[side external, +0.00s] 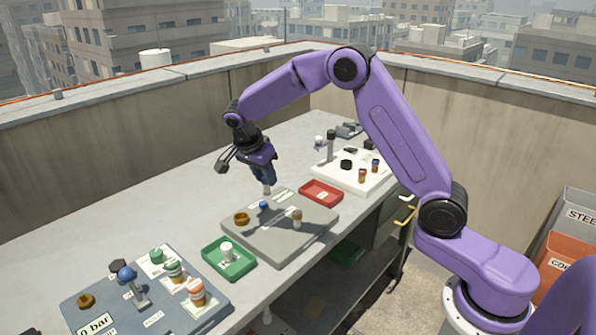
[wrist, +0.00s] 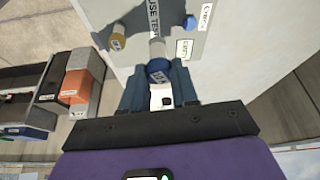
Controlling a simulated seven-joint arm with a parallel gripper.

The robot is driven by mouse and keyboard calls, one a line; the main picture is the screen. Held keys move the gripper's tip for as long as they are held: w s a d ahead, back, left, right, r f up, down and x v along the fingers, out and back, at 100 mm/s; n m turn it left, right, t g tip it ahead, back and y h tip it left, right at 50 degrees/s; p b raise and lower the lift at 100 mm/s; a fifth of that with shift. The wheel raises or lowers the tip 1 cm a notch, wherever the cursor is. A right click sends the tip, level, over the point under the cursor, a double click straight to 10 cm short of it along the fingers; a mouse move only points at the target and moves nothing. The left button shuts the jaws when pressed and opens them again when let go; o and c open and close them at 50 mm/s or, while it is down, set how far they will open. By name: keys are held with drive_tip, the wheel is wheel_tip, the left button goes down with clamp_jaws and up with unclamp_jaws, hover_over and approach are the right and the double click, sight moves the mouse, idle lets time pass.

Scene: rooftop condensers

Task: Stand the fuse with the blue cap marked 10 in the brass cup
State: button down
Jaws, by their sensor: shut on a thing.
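My gripper (side external: 265,175) is shut on a fuse and holds it above the far edge of the grey board (side external: 282,246). In the wrist view the fuse's blue cap (wrist: 159,71) sits between my fingertips (wrist: 160,90). It has a pale label, too small to read surely. The fuse's pale grey body (side external: 267,189) points down below the fingers.
A blue knob (side external: 263,205) stands near the cup, and a tan-topped cylinder (side external: 297,219) on the board's right. A green tray (side external: 228,262) with a white piece, a red tray (side external: 321,193), a blue-grey board (side external: 150,300) and a white board (side external: 350,176) surround it.

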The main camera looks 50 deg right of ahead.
drive_tip(key=shift+n+t, duration=0.4)
drive_tip(key=shift+n, duration=0.5)
drive_tip(key=shift+w+a+f, duration=0.8)
drive_tip(key=shift+w+f, duration=0.25)
drive_tip(key=shift+f, duration=0.2)
drive_tip(key=shift+w+a+f, duration=0.75)
drive_tip(key=shift+w+f, duration=0.25)
drive_tip(key=shift+f, duration=0.25)
drive_tip(key=shift+w+a+f, duration=0.8)
drive_tip(key=shift+w+f, duration=0.25)
drive_tip(key=shift+f, duration=0.2)
drive_tip(key=shift+f, duration=1.2)
drive_tip(key=c, duration=0.8)
unclamp_jaws()
drive_tip(key=v, duration=1.7)
drive_tip(key=shift+r, duration=0.15)
